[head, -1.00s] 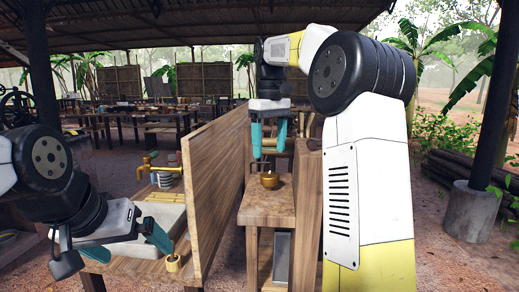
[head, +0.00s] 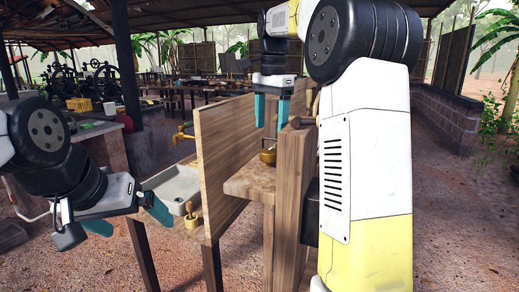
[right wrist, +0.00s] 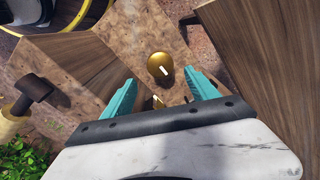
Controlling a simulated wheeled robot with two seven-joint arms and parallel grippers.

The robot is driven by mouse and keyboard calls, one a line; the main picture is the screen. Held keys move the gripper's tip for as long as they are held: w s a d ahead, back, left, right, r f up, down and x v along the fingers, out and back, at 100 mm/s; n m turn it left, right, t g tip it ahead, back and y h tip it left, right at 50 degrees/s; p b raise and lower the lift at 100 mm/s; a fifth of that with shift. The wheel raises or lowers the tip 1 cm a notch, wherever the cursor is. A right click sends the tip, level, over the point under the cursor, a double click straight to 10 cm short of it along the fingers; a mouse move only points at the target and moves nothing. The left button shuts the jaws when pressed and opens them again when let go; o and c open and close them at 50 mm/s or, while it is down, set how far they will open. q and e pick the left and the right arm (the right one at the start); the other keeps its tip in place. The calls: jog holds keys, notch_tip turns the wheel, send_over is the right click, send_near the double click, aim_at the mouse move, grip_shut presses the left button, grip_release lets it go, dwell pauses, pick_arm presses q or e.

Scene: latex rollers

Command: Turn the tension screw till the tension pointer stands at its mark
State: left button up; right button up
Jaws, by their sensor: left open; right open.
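A rounded brass piece (head: 268,156) sits on a narrow wooden ledge (head: 247,183) beside an upright board. In the right wrist view the brass piece (right wrist: 160,65) carries a short white line; I cannot tell if it is the tension screw. A smaller brass piece (right wrist: 157,101) with a pale mark shows nearer my wrist, partly hidden. My left gripper (head: 127,218) is open and empty, low at the left. I cannot make out a tension pointer or its mark.
A wooden post (head: 292,190) stands close right of the ledge, a tall board (head: 222,150) on its left. A pale basin (head: 178,186), brass tap (head: 182,134) and small brass item (head: 192,215) are near my left gripper.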

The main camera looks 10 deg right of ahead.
aim_at(270, 150)
jog(key=shift+w+a+f, duration=0.1)
jog(key=shift+w+f, duration=0.05)
jog(key=shift+f, duration=3.8)
jog(key=c, duration=1.4)
jog(key=shift+o, duration=0.2)
jog(key=shift+n, duration=0.3)
